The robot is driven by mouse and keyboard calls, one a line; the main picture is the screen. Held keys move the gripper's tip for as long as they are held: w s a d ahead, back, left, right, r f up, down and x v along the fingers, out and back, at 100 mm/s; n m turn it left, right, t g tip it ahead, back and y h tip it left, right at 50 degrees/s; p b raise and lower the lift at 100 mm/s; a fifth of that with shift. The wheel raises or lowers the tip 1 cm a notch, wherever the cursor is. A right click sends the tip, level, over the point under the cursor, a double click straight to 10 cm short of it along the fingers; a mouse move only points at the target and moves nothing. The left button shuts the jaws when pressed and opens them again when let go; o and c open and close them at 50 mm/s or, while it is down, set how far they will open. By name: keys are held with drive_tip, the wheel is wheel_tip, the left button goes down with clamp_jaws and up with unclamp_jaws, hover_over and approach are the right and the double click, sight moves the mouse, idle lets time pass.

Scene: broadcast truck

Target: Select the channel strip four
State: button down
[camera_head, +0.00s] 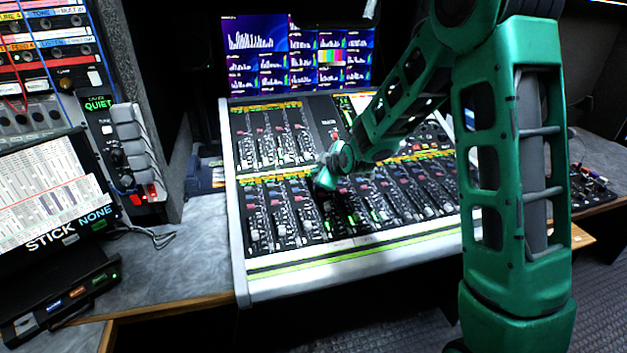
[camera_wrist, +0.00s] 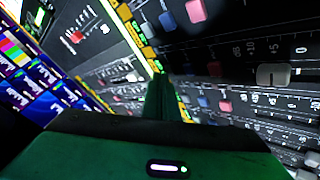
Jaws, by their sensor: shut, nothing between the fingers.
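The mixing console (camera_head: 240,270) has an upper and a lower bank of channel strips, with yellow-green label bands, small coloured buttons and faders. My gripper (camera_head: 323,184) is at the lower bank, left of its middle, near the tops of the strips. It covers part of the strips there, probably around the fourth from the left; the strip numbers are too small to read. In the wrist view, my gripper (camera_wrist: 158,92) is shut and empty, its tip close to the panel beside a yellow-lit label band (camera_wrist: 135,32). Pink and blue buttons and a grey fader cap (camera_wrist: 273,74) lie to its right. Contact cannot be told.
Monitors (camera_head: 300,55) stand behind the console. A rack (camera_head: 45,60) and a tilted "STICK NONE" screen (camera_head: 45,190) are at the left. My green arm crosses the console's right side. A bare grey desk (camera_head: 185,255) lies left of the console.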

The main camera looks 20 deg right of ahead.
drive_tip(key=shift+f, duration=0.4)
idle(0.4)
drive_tip(key=shift+r, duration=0.8)
drive_tip(key=shift+r, duration=0.1)
drive_tip(key=shift+s+r, duration=0.2)
drive_tip(key=shift+r, duration=1)
drive_tip(key=shift+s+r, duration=0.2)
drive_tip(key=shift+r, duration=1)
